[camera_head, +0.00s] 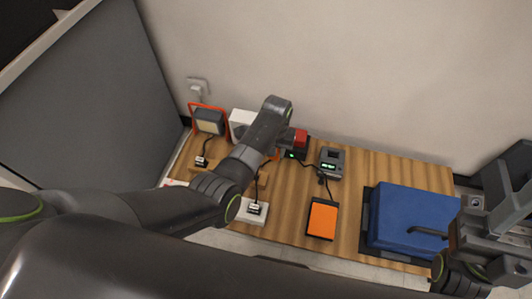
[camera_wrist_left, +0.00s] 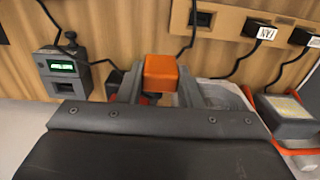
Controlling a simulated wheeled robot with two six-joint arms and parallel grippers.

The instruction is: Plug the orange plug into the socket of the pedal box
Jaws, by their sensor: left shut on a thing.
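The orange plug (camera_wrist_left: 160,73) is between the two fingers of my left gripper (camera_wrist_left: 160,92), which is shut on it, in the left wrist view. In the head view my left arm hides the plug. A grey box with a green display (camera_head: 330,162) stands right of this arm. It also shows at the left of the wrist view (camera_wrist_left: 62,72), with a dark opening below the display. An orange pedal pad (camera_head: 322,218) lies in front of it, with a black cable running behind. My right gripper (camera_head: 500,205) is at the right edge; its jaw state is unclear.
A black and red box (camera_head: 298,139) with a green light stands beside my left arm. A work lamp (camera_head: 209,122), a white unit (camera_head: 241,121) and plugs (camera_head: 255,208) are left. A blue case (camera_head: 408,218) is right. The wall is behind the wooden bench (camera_head: 390,165).

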